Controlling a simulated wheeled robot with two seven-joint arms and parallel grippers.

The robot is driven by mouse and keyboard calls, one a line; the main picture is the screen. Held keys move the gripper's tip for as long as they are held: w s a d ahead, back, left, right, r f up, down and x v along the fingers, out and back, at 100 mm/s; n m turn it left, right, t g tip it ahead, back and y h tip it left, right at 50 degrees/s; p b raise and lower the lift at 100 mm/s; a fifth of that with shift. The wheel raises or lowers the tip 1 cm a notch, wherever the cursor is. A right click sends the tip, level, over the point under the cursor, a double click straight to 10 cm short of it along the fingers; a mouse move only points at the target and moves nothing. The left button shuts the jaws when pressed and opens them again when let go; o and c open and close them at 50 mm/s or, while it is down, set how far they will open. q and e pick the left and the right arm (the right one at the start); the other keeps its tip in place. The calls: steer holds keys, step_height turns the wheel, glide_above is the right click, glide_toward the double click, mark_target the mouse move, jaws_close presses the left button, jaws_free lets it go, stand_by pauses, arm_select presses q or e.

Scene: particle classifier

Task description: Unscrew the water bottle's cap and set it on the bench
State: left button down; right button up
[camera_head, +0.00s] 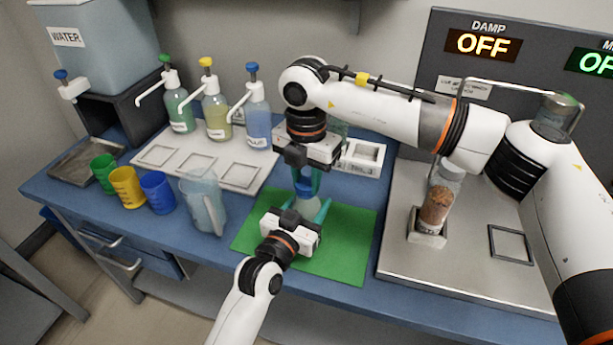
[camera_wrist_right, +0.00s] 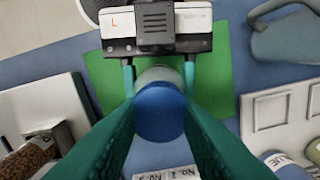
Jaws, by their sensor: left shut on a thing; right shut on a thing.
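The water bottle (camera_head: 306,207) stands over the green mat (camera_head: 341,243) with its blue cap (camera_head: 303,188) on top. My left gripper (camera_head: 305,211) comes in from the front and is shut on the bottle's body, one teal finger on each side. My right gripper (camera_head: 306,186) points down from above and is shut on the blue cap. In the right wrist view the cap (camera_wrist_right: 160,111) sits between my right teal fingers, with the pale bottle body (camera_wrist_right: 158,74) behind it. Whether the cap has turned or lifted off its thread cannot be told.
A clear pitcher (camera_head: 203,202) and green, yellow and blue cups (camera_head: 158,192) stand left of the mat. At right, a jar of brown grains (camera_head: 437,205) stands on a metal plate (camera_head: 400,262). The mat's front right is clear.

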steer(key=n, duration=0.7)
steer(key=shift+o, duration=0.4)
steer(key=n, duration=0.4)
steer(key=shift+n, duration=0.3)
steer(key=n, duration=0.4)
steer(key=shift+n, duration=0.4)
steer(key=shift+o, duration=0.2)
steer(key=n, duration=0.6)
steer(key=shift+n, duration=0.4)
steer(key=n, duration=0.4)
steer(key=shift+r+n, duration=0.1)
steer(key=shift+n, duration=0.2)
steer(key=n, duration=0.6)
steer(key=shift+n, duration=0.4)
steer(key=n, duration=0.9)
